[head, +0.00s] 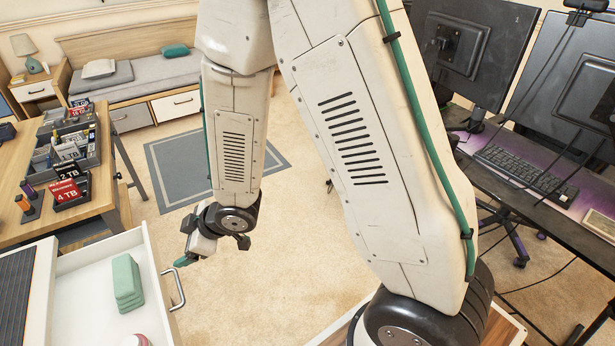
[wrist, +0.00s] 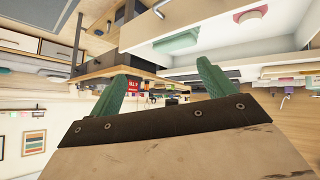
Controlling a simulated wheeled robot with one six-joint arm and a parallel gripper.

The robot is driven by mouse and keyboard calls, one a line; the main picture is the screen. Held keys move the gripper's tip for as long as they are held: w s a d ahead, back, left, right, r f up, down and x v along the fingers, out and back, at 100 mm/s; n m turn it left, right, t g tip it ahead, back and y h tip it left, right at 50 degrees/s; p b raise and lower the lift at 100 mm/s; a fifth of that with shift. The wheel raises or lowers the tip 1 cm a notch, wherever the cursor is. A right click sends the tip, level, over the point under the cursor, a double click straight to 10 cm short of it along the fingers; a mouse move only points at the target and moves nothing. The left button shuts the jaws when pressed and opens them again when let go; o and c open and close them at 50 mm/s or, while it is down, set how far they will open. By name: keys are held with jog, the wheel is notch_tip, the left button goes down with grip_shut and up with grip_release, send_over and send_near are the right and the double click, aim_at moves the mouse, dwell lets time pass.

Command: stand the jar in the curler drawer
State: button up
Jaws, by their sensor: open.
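An open white drawer (head: 80,302) is at the lower left of the head view, and it also shows upside down in the wrist view (wrist: 265,48). A pale green ridged block (head: 127,283) lies in it, also in the wrist view (wrist: 176,42). A white and pinkish-red rounded thing (head: 136,341), perhaps the jar, is in the drawer at the bottom edge, mostly cut off; a pink-topped thing shows in the wrist view (wrist: 250,14). No curler can be made out. My gripper (wrist: 162,88) is open and empty, with green fingers apart. It hangs beyond the drawer's handle side.
A wooden desk (head: 30,225) with boxes and an organizer (head: 75,140) stands at the left. A dark desk (head: 545,225) with two monitors and a keyboard (head: 525,173) is at the right. The drawer handle (head: 176,290) sticks out. Carpet between is clear.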

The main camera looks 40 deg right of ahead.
jog(key=s+d+r+m+h, duration=0.2)
jog(key=d+r+m+h, duration=0.1)
jog(key=d+r, duration=0.5)
jog(key=s+d+r+m+h, duration=0.2)
jog(key=d+r+m+h, duration=0.2)
jog(key=d+r, duration=0.4)
jog(key=s+d+r+m+g, duration=0.2)
jog(key=s+r, duration=0.2)
jog(key=s, duration=0.6)
jog(key=s+d+r+m+g, duration=0.3)
jog(key=s+r, duration=0.2)
jog(key=s, duration=0.6)
jog(key=shift+s+r, duration=0.25)
jog(key=shift+s, duration=0.05)
jog(key=shift+c, duration=0.3)
